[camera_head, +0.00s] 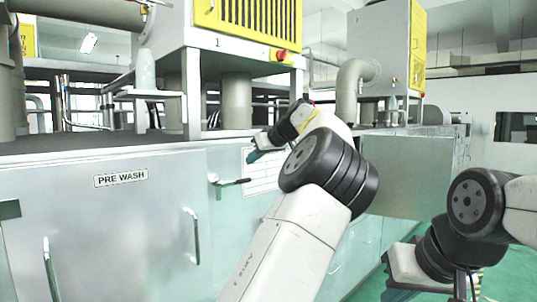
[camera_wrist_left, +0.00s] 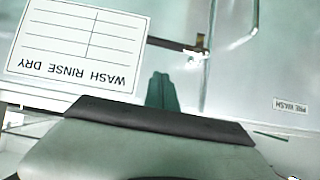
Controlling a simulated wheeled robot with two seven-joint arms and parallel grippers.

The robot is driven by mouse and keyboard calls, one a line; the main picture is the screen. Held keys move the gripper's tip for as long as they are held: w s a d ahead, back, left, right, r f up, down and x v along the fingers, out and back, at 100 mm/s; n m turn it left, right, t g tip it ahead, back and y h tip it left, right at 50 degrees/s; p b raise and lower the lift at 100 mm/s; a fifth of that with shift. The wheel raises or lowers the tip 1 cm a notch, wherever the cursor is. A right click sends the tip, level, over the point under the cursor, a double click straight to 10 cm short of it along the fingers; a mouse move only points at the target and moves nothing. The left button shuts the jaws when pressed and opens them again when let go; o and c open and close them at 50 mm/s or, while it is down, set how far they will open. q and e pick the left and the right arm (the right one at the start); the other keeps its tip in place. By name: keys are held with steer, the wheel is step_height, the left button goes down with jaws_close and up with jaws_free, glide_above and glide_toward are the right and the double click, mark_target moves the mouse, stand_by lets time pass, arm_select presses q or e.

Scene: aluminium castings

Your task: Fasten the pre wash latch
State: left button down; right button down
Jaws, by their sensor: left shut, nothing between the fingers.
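The PRE WASH door (camera_head: 110,225) is a pale metal panel and looks flush with the cabinet front. Its latch (camera_head: 229,181) is a dark lever at the door's right edge, lying about level and pointing right, away from the door. In the left wrist view, which is upside down, the latch (camera_wrist_left: 172,45) runs left from a small bracket at the seam. My left gripper (camera_head: 254,155) is shut and empty, above and right of the latch, apart from it. Its green fingers (camera_wrist_left: 162,91) show together beside the lever.
A PRE WASH label (camera_head: 121,177) and a vertical door handle (camera_head: 192,236) are on the door. A white wash-rinse-dry chart (camera_wrist_left: 80,45) is on the panel beside the latch. My right arm is at the far right. Green floor (camera_head: 510,275) shows at lower right.

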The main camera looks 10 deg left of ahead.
mark_target(245, 182)
arm_select(q)
step_height(245, 182, down, 6)
steer(key=w+a, duration=0.2)
steer(key=a, duration=0.1)
steer(key=shift+r, duration=0.15)
steer(key=shift+d+f+g, duration=0.15)
steer(key=shift+f+g, duration=0.15)
steer(key=shift+w+d+f+m+g+y, duration=0.1)
steer(key=shift+w+f+m+g+y, duration=0.05)
steer(key=shift+f+m+g+y, duration=0.3)
steer(key=shift+w+d+f+m+g+y, duration=0.15)
steer(key=shift+f+m+y, duration=0.1)
steer(key=shift+f+m, duration=0.25)
steer(key=s+a+f+m+g+y, duration=0.3)
steer(key=s+f+m+y, duration=0.1)
steer(key=f+m+y, duration=0.3)
steer(key=shift+s+a+f+m+g+y, duration=0.35)
steer(key=shift+f+m, duration=0.5)
steer(key=shift+m, duration=0.4)
